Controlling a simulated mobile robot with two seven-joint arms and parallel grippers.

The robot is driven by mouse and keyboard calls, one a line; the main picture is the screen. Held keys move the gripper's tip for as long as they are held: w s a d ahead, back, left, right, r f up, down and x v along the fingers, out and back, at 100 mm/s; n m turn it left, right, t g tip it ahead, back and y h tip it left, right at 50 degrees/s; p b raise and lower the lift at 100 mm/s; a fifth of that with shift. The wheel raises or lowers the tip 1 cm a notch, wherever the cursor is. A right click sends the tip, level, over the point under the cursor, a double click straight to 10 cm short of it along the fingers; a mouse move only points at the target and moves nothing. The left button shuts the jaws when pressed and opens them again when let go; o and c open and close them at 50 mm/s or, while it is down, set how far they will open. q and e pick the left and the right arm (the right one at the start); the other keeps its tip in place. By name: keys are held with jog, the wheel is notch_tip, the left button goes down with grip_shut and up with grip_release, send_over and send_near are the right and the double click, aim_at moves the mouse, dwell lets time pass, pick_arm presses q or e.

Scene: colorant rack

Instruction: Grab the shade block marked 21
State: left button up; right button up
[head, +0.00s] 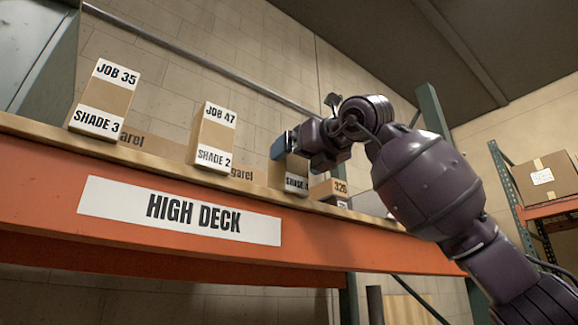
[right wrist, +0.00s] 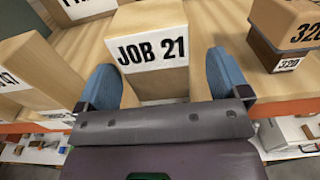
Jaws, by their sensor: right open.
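The shade block marked JOB 21 (right wrist: 160,82) is a light wood-coloured block with a white label, upright on the shelf deck. In the right wrist view it stands between the two blue fingers of my right gripper (right wrist: 160,72), which is open, with a finger on each side and visible gaps. In the head view the block (head: 297,166) is partly covered by my right gripper (head: 284,146); its lower label starts with SHADE, the number hard to read. My left gripper is in neither view.
Blocks JOB 47 (head: 213,135) and JOB 35 (head: 104,95) stand to the left on the orange HIGH DECK beam's shelf (head: 330,245). A box marked 320 or 326 (right wrist: 285,30) sits close on the right. A wall stands behind.

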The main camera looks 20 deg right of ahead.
aim_at(297, 158)
jog(key=p+x, duration=0.1)
jog(key=x, duration=0.2)
jog(key=shift+w+a, duration=0.25)
jog(key=shift+s+d, duration=0.1)
jog(key=shift+c, duration=0.4)
jog(key=c, duration=1.1)
